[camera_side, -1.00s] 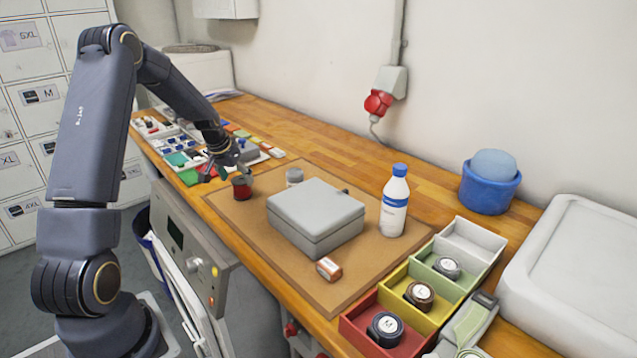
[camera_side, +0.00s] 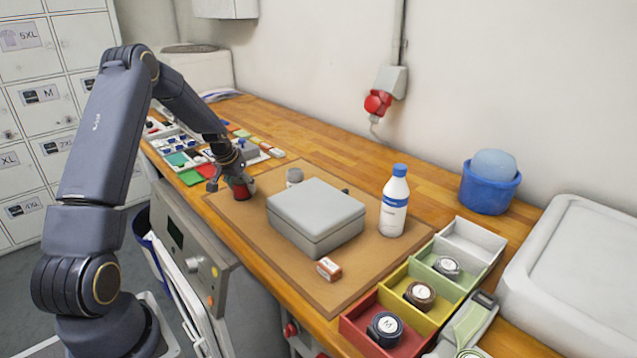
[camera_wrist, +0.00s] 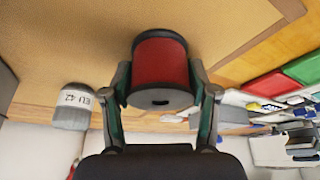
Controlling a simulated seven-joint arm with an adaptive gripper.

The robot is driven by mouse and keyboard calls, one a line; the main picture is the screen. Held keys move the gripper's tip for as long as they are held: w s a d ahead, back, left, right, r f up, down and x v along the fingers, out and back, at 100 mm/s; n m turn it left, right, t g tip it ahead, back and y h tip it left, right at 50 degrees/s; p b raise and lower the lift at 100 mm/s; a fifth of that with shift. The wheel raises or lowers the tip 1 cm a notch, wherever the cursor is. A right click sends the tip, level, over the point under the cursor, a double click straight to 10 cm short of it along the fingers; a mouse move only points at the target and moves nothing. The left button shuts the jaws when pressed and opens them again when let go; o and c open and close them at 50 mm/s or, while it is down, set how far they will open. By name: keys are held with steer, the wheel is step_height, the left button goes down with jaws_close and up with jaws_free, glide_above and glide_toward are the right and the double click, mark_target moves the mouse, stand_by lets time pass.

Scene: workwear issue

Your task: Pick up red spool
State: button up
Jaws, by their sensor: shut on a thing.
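The red spool (camera_side: 242,190) stands on the brown mat (camera_side: 264,235) near its far left corner, partly hidden by my gripper in the side view. In the wrist view the red spool (camera_wrist: 160,70) has dark end rims and sits between my two fingers. My gripper (camera_side: 231,184) is lowered around it, one finger on each side. The gripper also shows in the wrist view (camera_wrist: 163,85), with both fingers shut against the spool's sides. I cannot tell a gap between the spool and the mat.
A grey spool marked EU 42 (camera_wrist: 72,108) stands close by; it also shows in the side view (camera_side: 294,177). Coloured trays (camera_side: 420,297) lie at the front right.

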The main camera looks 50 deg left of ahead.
steer(key=shift+c, duration=1.2)
